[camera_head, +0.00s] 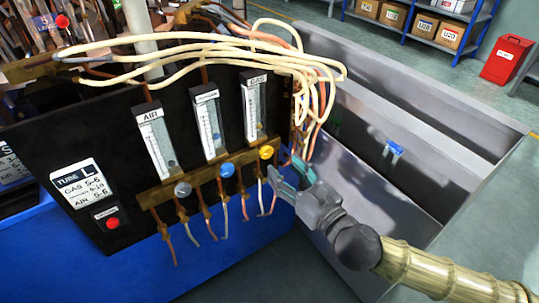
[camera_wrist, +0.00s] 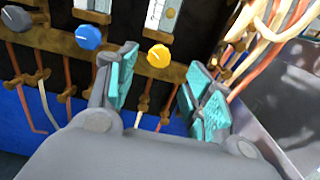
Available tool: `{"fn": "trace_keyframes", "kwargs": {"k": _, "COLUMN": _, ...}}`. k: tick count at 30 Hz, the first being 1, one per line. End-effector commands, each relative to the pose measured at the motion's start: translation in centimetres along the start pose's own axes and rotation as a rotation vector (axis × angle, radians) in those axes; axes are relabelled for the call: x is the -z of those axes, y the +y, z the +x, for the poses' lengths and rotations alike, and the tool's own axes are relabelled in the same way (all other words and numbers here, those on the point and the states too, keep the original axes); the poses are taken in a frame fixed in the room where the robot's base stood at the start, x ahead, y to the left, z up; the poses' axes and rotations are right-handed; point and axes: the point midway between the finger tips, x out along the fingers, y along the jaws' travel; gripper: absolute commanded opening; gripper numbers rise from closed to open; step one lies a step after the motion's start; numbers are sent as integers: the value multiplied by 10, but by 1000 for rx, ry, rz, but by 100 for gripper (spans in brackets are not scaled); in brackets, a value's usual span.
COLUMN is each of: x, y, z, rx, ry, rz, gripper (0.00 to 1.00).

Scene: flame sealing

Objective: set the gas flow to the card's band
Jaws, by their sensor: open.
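The black panel carries three flowmeter tubes: the AIR tube (camera_head: 157,143) at left, a middle tube (camera_head: 210,124) and the GAS tube (camera_head: 254,106) at right. Below them sit a grey knob (camera_head: 182,189), a blue knob (camera_head: 227,170) and a yellow knob (camera_head: 266,152), the yellow one under the gas tube. The white card (camera_head: 84,187) reads TUBE L, GAS 5-6, a middle line too small to read surely, AIR 5-6. My gripper (camera_head: 285,172) is open and empty, just right of and below the yellow knob. In the wrist view the yellow knob (camera_wrist: 159,56) lies ahead between the teal-padded fingers, apart from them.
Cream and orange hoses (camera_head: 300,70) loop over the panel top and hang down at its right, close to my gripper. Thin pipes hang below the knobs. A red button (camera_head: 113,223) is under the card. A grey metal trough (camera_head: 400,140) lies at right.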

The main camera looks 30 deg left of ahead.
Motion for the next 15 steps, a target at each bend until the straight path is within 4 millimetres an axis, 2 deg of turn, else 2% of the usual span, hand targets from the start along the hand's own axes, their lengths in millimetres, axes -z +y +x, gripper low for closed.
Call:
{"fn": "trace_keyframes", "kwargs": {"k": 9, "x": 0, "y": 0, "z": 43, "rx": -1, "ry": -1, "rz": -2, "gripper": 52}}
{"fn": "trace_keyframes", "kwargs": {"k": 15, "x": 0, "y": 0, "z": 64, "rx": -1, "ry": 0, "rz": -1, "gripper": 52}}
